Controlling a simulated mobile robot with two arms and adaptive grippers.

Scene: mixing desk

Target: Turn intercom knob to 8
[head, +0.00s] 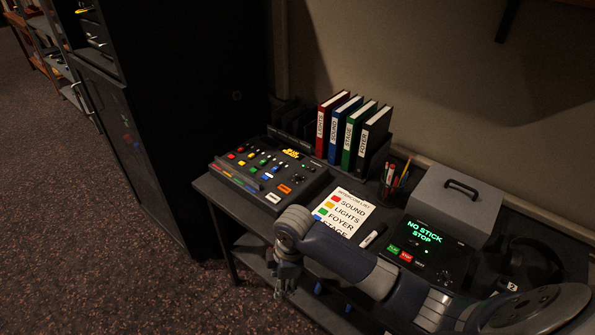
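A dark console (270,172) with coloured buttons, small knobs and a small yellow display sits on the left of the desk. A black box (437,262) with a green screen reading "NO STICK STOP" and coloured buttons sits on the right. I cannot tell which control is the intercom knob, nor read a setting on one. My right arm comes in from the lower right, across the desk's front. My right gripper (285,282) hangs at the front edge, below the console and apart from it; its finger opening is unclear. My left gripper is out of view.
A white intercom list (344,211) and a marker (373,236) lie mid-desk. Several binders (353,133), a pen cup (394,187), a grey case (457,205) and black headphones (535,262) stand behind or right. A black cabinet (160,110) is at left; open floor (90,250) lies in front.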

